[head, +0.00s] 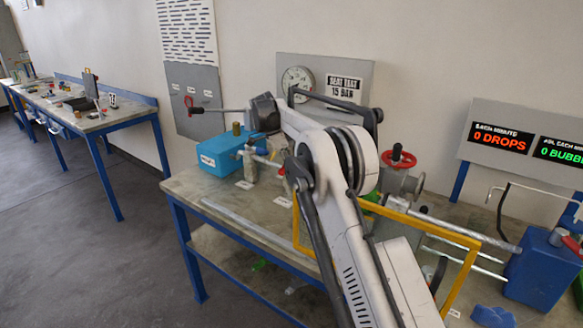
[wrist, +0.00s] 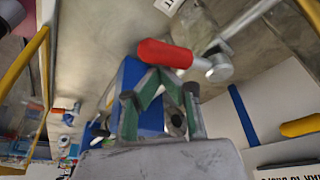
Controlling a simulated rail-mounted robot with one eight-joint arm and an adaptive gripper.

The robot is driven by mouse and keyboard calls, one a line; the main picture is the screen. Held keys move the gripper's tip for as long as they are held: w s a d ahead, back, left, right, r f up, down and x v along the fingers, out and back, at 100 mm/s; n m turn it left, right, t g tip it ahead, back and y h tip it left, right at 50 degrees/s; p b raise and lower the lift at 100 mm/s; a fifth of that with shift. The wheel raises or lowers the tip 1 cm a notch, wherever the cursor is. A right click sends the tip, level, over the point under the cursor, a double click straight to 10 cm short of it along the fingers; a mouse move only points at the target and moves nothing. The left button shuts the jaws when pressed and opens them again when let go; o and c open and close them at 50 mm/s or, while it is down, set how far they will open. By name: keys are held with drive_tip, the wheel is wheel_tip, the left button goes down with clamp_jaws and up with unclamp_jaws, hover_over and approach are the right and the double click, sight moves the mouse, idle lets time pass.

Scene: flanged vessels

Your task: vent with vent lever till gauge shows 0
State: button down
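The round gauge (head: 298,82) is on the grey panel behind the bench, beside a "SEAT TEST 15 BAR" sign; its needle is too small to read. A red-handled lever (wrist: 165,53) on a metal stem, likely the vent lever, is at the fingertips in the wrist view. My gripper (wrist: 162,82) has its green-padded fingers drawn near each other just below the red handle. I cannot tell whether they grip it or only touch it. In the head view my arm hides the gripper. A red spot (head: 281,171) by the pipe there may be the same lever.
A blue pump box (head: 222,152) stands on the bench's left part. A red handwheel valve (head: 398,160), yellow frame (head: 446,231) and metal pipes crowd the right. A display (head: 500,137) reads 0 drops. The bench's front left is mostly clear.

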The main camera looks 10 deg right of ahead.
drive_tip(key=shift+w+a, duration=0.25)
drive_tip(key=shift+a, duration=0.3)
drive_tip(key=shift+w+a, duration=0.25)
drive_tip(key=shift+a, duration=0.25)
drive_tip(key=shift+a+r, duration=0.1)
drive_tip(key=shift+a, duration=0.1)
